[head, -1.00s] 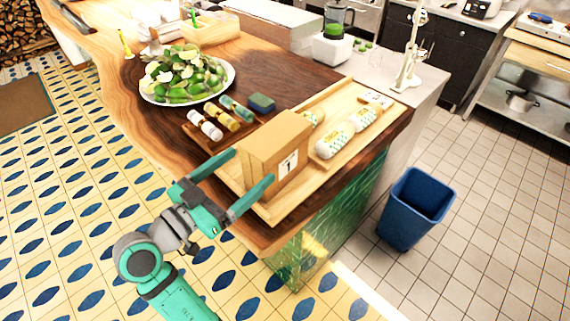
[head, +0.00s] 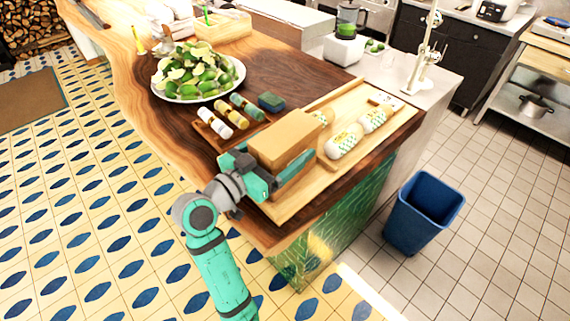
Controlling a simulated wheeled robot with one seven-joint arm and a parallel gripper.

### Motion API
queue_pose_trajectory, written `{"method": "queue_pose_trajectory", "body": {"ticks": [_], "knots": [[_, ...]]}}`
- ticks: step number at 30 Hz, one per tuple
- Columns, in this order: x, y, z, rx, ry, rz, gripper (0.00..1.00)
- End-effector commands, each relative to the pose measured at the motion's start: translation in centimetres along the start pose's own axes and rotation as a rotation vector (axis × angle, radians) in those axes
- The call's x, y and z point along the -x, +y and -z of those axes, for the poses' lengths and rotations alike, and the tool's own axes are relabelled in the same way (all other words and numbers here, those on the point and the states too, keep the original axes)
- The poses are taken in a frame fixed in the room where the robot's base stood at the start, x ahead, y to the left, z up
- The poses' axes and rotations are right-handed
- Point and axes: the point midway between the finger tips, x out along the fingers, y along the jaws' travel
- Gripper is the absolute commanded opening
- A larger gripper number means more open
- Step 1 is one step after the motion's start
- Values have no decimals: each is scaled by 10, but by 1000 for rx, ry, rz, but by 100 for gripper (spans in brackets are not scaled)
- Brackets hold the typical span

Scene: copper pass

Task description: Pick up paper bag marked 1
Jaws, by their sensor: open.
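The brown paper bag (head: 281,138) stands on a light wooden tray (head: 318,187) at the counter's near corner. Its label, marked 1 in the earlier frame, is now hidden behind my gripper. My gripper (head: 268,170) is at the bag's near side, with its teal fingers open around the bag, one on the left and one on the right. I cannot tell whether the fingers touch it.
Wrapped white rolls (head: 345,141) lie on the tray right of the bag. A small tray of bottles (head: 215,122), a dark green sponge (head: 271,102) and a platter of green fruit (head: 196,74) are on the left. A blue bin (head: 424,212) stands on the floor at right.

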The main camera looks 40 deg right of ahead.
Motion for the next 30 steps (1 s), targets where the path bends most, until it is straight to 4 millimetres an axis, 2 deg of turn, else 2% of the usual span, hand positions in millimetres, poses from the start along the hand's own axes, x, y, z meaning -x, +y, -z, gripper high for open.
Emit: {"method": "queue_pose_trajectory", "body": {"ticks": [2,8,15,23,30], "knots": [[-6,1,0,0,1,-1,86],[-6,0,0,-1,1,0,86],[-6,0,0,0,1,0,30],[-6,0,1,-1,1,0,30],[-6,0,13,-2,1,-1,30]]}}
